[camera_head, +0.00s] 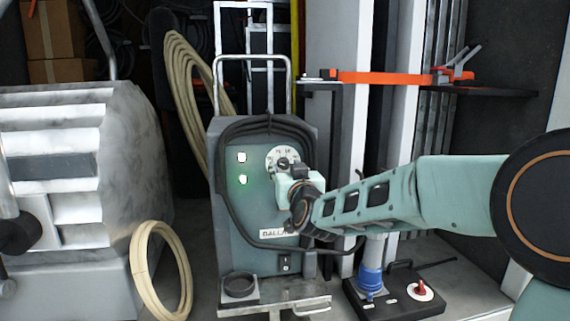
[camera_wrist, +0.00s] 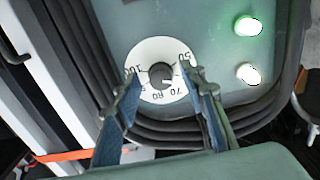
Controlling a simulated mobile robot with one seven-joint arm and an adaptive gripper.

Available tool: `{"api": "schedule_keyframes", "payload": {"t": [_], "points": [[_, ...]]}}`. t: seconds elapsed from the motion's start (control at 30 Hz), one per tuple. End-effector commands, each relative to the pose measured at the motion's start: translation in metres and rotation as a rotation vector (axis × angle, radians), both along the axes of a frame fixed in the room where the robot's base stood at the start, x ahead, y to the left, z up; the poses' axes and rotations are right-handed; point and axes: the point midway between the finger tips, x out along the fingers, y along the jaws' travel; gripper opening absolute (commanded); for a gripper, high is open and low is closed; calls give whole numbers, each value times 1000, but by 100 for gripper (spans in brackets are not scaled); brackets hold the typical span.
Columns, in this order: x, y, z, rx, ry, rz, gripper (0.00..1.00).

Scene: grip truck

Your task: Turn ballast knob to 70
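The ballast unit (camera_head: 248,215) is a grey-green box with a label starting "BALLA". Its round white dial (camera_wrist: 148,52) carries dark numbers, among them 50, 70 and 100, and appears turned over in the wrist view. The dark knob (camera_wrist: 161,73) sits at the dial's centre; its exact setting is too small to read surely. My gripper (camera_wrist: 159,77) is open, its two blue-padded fingers apart on either side of the knob, with gaps visible. In the head view my gripper (camera_head: 292,172) is in front of the dial and hides its lower right part.
Two lit lamps (camera_head: 242,168) are left of the dial. A thick dark cable (camera_head: 226,190) loops around the panel. A coiled hose (camera_head: 160,265) stands at lower left. A black box with a blue connector (camera_head: 371,282) is on the floor at right. An orange clamp (camera_head: 385,77) is above right.

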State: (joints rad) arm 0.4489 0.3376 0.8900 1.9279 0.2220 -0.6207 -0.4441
Motion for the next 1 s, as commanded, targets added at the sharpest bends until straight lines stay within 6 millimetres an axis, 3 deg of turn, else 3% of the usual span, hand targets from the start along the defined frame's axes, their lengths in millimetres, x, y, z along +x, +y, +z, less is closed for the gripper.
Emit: {"api": "schedule_keyframes", "payload": {"t": [0.33,0.67,1.0], "points": [[0,0,0,0,0,0,37],[0,0,0,0,0,0,1],[-1,1,-2,32,5,0,0]]}}
